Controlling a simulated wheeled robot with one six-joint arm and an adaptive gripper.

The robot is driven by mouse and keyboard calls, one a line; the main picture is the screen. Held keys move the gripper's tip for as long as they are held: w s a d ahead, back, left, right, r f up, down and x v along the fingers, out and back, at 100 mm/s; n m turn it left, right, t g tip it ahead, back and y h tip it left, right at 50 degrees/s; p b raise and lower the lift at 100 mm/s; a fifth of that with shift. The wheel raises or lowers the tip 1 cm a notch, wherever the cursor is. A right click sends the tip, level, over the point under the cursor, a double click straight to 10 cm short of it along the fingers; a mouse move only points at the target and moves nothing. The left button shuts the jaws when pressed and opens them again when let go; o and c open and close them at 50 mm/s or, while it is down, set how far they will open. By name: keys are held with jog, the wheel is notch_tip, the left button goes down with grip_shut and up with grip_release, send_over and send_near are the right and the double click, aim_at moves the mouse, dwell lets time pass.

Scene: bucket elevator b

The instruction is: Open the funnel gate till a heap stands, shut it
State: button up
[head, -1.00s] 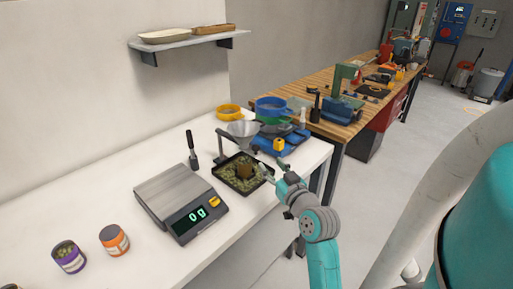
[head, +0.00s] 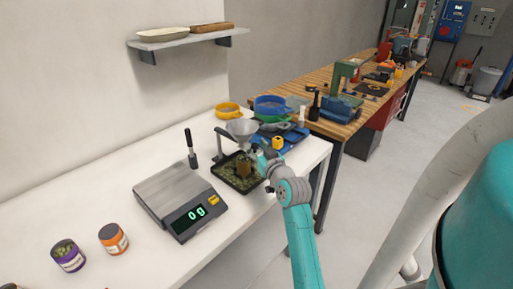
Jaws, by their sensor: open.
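The grey funnel (head: 242,128) hangs from a stand on the white table. Its gate at the lower end is too small, and too close behind my gripper, to make out. Below it lies a black square tray (head: 221,178) with greenish grains over its floor. A brown heap or lump (head: 243,169) stands near the tray's middle. My gripper (head: 256,153) is open, just right of and below the funnel's cone, above the tray's back right part. I cannot tell whether it touches the gate.
A scale (head: 180,200) reading 0 g stands left of the tray, with a black-handled tool (head: 191,150) behind it. An orange jar (head: 113,239) and a purple jar (head: 68,255) stand front left. Blue, green and yellow sieves (head: 229,110) crowd the back right.

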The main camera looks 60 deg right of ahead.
grip_shut()
jog(key=shift+w, duration=0.1)
grip_release()
jog(key=v, duration=1.2)
